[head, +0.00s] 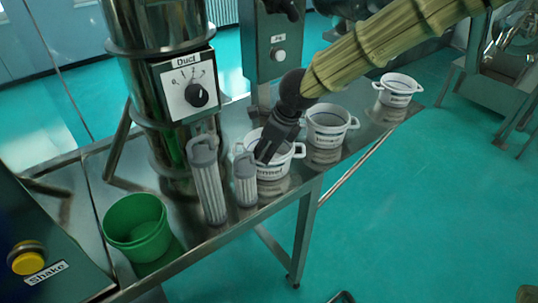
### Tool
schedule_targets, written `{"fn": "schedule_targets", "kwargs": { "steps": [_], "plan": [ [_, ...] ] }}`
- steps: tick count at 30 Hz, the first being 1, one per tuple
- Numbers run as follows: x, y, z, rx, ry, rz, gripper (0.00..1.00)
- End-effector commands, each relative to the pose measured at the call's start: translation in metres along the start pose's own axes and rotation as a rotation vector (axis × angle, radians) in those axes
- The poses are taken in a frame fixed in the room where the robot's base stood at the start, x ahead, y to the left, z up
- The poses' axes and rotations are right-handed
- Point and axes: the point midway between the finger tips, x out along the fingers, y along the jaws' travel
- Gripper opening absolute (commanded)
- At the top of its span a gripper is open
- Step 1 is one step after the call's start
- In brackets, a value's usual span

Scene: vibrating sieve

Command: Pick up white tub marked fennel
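Three white two-handled tubs with dark-lettered labels stand along the steel bench. The near tub (286,163) is under my gripper, the middle tub (329,128) is just right of it, and the far tub (397,91) stands at the right end. The labels are too small and blurred to read surely, so I cannot tell which one is marked fennel. My dark gripper (266,155) points down at the near tub's left side and covers part of its rim. Its fingers overlap in this view, so I cannot tell whether they touch or grip the tub.
Two grey ribbed cylinders (207,185) (245,182) stand close left of the near tub. A green bucket (137,225) stands at the left. The steel column with the Duct dial (189,88) rises behind. The bench's front edge (260,215) is close to the tubs.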

Motion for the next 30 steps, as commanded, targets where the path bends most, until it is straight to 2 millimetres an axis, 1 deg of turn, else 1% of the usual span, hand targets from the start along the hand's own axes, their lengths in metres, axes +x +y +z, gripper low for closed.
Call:
{"fn": "schedule_targets", "kwargs": {
  "steps": [10,21,25,30],
  "plan": [
    [0.015,0.000,-0.002,0.002,0.003,0.000,0.29],
    [0.051,-0.001,-0.002,0.001,0.003,-0.001,0.29],
    [0.058,-0.001,-0.002,0.000,0.002,-0.001,0.29],
    [0.061,-0.001,-0.002,0.001,0.001,-0.001,0.29]
  ]
}}
